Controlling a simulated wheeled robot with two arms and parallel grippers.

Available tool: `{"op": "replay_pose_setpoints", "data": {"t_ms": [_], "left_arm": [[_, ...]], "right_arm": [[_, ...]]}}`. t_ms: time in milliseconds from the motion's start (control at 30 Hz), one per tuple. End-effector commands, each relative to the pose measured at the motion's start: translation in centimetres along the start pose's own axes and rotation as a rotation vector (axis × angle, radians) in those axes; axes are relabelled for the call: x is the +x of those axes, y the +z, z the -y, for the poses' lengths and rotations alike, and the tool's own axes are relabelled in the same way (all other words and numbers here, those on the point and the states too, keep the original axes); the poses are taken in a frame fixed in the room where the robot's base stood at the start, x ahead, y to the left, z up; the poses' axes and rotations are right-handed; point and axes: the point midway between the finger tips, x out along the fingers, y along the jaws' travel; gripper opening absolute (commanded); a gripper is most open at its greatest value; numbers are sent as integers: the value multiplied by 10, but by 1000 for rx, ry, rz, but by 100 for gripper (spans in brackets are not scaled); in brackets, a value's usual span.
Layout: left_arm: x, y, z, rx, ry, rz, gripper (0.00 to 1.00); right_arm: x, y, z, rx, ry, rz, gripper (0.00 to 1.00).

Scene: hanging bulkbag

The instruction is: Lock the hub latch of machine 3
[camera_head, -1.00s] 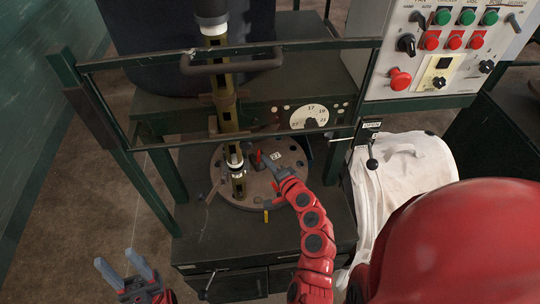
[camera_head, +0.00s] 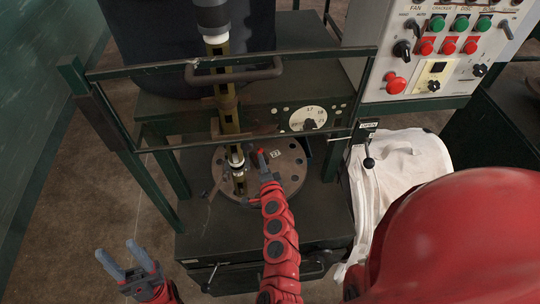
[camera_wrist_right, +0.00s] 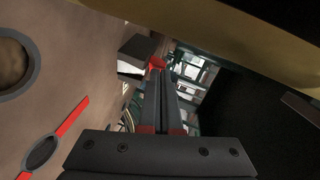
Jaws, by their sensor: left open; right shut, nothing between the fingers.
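A round brown flange plate (camera_head: 292,172) with bolt holes and a small white tag (camera_head: 275,154) lies on the dark machine bench. A yellow slotted column (camera_head: 229,118) stands on its left part. A small red part (camera_head: 260,152), possibly the hub latch, is near the plate's middle and also shows just past my fingertips in the right wrist view (camera_wrist_right: 157,62). My right gripper (camera_head: 263,160) is shut and empty over the plate, close to the red part; I cannot tell whether they touch. My left gripper (camera_head: 122,250) is open and empty at lower left, away from the machine. No machine number is readable.
A green rail frame (camera_head: 115,133) with a grey crossbar handle (camera_head: 235,75) stands in front of the column. A control panel (camera_head: 430,50) is at upper right. A black-knobbed lever (camera_head: 369,161) and a white bag (camera_head: 400,170) are at right. Floor at left is clear.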

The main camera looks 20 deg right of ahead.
Motion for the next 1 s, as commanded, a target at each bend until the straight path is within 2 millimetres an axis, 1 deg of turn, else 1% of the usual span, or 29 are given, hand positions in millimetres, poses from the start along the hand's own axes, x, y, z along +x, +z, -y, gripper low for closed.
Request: {"op": "replay_pose_setpoints", "data": {"t_ms": [500,1000], "left_arm": [[-10,2,0,0,0,0,50],[-13,2,-1,0,0,0,50]], "right_arm": [[3,15,3,1,-1,2,0],[4,19,5,1,-1,2,0]]}}
